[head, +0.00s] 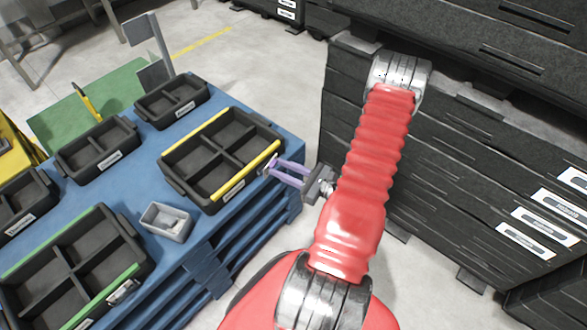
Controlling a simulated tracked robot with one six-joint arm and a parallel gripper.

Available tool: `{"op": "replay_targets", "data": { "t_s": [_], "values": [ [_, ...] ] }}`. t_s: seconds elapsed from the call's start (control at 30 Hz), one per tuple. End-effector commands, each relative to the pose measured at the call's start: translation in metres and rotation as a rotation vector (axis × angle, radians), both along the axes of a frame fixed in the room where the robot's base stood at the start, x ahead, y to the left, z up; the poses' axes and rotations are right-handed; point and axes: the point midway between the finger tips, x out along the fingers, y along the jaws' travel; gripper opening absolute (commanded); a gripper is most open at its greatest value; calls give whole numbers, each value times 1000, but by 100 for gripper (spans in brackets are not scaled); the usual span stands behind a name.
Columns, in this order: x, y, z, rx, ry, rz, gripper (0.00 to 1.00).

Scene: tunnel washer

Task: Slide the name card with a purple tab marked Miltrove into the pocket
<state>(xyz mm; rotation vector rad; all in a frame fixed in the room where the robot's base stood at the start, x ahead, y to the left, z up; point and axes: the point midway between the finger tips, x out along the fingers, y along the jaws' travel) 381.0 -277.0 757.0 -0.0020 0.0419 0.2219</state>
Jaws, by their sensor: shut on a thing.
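My gripper (270,169) is at the right front edge of the blue table, beside the yellow-edged black tray. Its two long purplish fingers reach left from a dark gripper body and are shut on a small, pale thing at their tips. It is likely the name card (267,171), but its tab and lettering are too small to read. The black tray (246,178) has several compartments, yellow strips along two sides and a pale label (233,190) on its front wall, just left of and below my fingertips. I cannot tell which pocket is the Miltrove one.
More black labelled trays (98,146) stand on the blue table (150,185), with a small grey bin (166,222) near its front. A green-edged tray (75,262) is at lower left. Stacked black crates (480,140) with white labels fill the right, close to my arm.

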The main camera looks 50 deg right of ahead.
Motion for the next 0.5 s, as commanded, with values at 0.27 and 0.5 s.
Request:
{"op": "replay_targets", "data": {
  "t_s": [0.27,0.5],
  "values": [
    [-16,-46,-24,-3,7,-190,6],
    [-16,-47,-24,-4,7,-193,6]
  ]
}}
